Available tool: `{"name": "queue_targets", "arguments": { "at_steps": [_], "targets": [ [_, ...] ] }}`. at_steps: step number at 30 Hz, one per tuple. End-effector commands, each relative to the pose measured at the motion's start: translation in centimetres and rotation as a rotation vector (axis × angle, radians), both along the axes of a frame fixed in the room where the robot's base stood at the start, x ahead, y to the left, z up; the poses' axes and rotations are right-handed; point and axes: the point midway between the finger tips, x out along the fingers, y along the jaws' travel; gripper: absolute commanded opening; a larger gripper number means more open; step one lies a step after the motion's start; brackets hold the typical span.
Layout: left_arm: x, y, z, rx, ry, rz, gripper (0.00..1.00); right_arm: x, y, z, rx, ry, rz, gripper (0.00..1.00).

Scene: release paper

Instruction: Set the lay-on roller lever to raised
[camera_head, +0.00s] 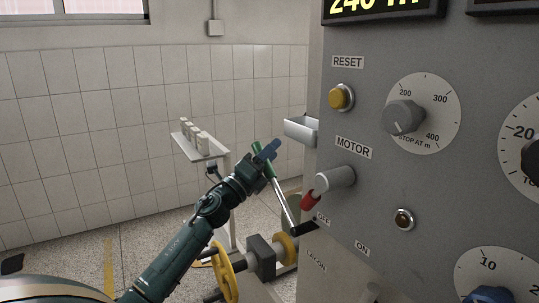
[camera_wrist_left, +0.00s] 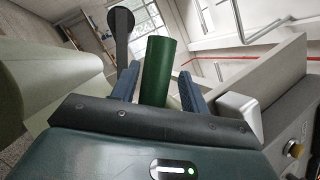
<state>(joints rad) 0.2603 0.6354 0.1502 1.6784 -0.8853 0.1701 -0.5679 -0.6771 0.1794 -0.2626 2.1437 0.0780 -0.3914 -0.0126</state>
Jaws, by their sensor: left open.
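A lever with a green grip (camera_head: 269,172) on a bright metal rod leans up and left beside the machine. I take it as the lay-on roller lever; no label on it is readable. My left gripper (camera_head: 267,153) is at the upper part of the grip. In the left wrist view the green grip (camera_wrist_left: 157,72) stands between my two blue fingers (camera_wrist_left: 159,88), which are open with gaps on both sides. The lower end of the lever is hidden in that view. My right gripper is not in view.
The grey control panel (camera_head: 440,160) stands close on the right, with a red-tipped motor switch (camera_head: 312,198) sticking out. A yellow-collared shaft (camera_head: 262,256) lies below the lever. A small white shelf (camera_head: 205,148) and a tray (camera_head: 300,131) are behind. A black round-ended arm (camera_wrist_left: 121,32) stands left of the grip.

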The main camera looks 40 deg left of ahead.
Motion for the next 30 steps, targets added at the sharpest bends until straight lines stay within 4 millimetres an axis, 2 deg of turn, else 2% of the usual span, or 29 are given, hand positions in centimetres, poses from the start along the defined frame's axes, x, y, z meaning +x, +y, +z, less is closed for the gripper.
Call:
{"name": "queue_targets", "arguments": {
  "at_steps": [5, 8, 21, 25, 30],
  "targets": [
    [-0.4, 0.0, -0.5, -0.001, 0.004, -0.001, 0.45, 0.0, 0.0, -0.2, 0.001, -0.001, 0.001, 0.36],
    [-1.4, 0.2, -1.2, -0.001, 0.006, -0.001, 0.45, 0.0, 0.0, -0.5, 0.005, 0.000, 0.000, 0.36],
    [-9.3, 1.2, -4.8, -0.001, 0.004, 0.002, 0.45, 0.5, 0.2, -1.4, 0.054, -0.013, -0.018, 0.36],
    [-10.9, 1.3, -5.4, -0.002, 0.002, 0.000, 0.45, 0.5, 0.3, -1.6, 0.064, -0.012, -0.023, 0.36],
    [-11.8, 1.5, -5.6, 0.000, 0.000, 0.000, 0.45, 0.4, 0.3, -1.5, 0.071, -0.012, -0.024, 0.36]
  ]
}}
